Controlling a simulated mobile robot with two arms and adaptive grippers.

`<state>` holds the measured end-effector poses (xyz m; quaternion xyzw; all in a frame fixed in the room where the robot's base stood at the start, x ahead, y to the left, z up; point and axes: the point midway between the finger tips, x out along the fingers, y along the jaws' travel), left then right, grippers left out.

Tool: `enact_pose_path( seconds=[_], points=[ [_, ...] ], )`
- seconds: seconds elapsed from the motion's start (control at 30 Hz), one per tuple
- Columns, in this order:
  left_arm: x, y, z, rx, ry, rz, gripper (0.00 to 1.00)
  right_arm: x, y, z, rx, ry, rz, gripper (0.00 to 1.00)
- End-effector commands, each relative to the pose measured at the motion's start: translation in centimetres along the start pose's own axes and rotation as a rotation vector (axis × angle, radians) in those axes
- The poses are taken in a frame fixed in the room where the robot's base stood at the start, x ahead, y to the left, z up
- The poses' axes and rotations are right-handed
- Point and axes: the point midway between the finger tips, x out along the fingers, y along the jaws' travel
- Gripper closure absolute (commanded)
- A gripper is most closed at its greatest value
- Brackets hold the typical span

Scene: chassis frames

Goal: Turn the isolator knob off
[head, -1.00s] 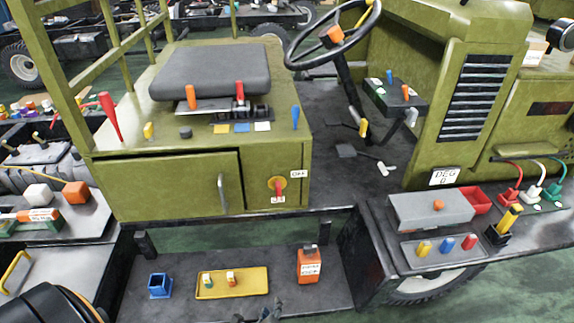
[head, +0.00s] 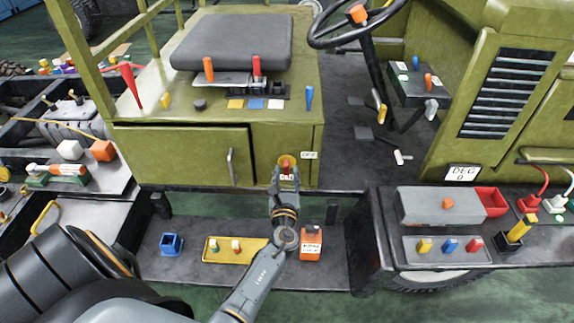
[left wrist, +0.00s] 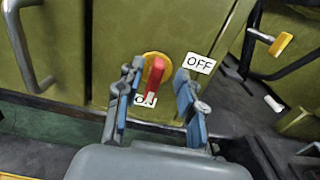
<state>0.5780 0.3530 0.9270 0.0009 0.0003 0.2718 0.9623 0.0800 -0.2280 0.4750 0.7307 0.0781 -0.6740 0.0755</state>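The isolator knob is a red handle on a yellow disc (left wrist: 149,68) on the green cabinet front. In the left wrist view its red handle (left wrist: 154,76) points down toward the ON label (left wrist: 146,101). The OFF label (left wrist: 199,63) is to its upper right. In the head view the knob (head: 286,163) shows just above my left gripper (head: 286,178). In the left wrist view my left gripper (left wrist: 157,95) is open, with one finger on each side of the handle. Whether the fingers reach around it in depth is hard to tell. My right gripper does not show.
A cabinet door with a grey handle (head: 231,166) is left of the knob. Below are a blue holder (head: 171,244), a yellow tray (head: 214,256) and an orange box (head: 311,244) on a dark step. The steering wheel (head: 352,24) is above right.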

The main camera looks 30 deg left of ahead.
Motion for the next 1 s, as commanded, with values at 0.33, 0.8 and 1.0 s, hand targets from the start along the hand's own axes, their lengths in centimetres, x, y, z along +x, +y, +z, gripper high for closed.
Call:
enact_pose_path(
  seconds=[0.33, 0.8, 1.0],
  points=[
    [4.3, 0.0, -0.1, 0.000, 0.000, 0.000, 0.62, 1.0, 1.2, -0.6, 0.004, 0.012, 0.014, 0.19],
    [4.5, 0.0, -0.1, 0.000, 0.001, -0.001, 0.93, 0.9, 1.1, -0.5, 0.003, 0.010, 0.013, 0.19],
    [4.5, 0.0, -0.1, -0.001, 0.001, -0.001, 1.00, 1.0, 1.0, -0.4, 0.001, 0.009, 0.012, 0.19]
  ],
)
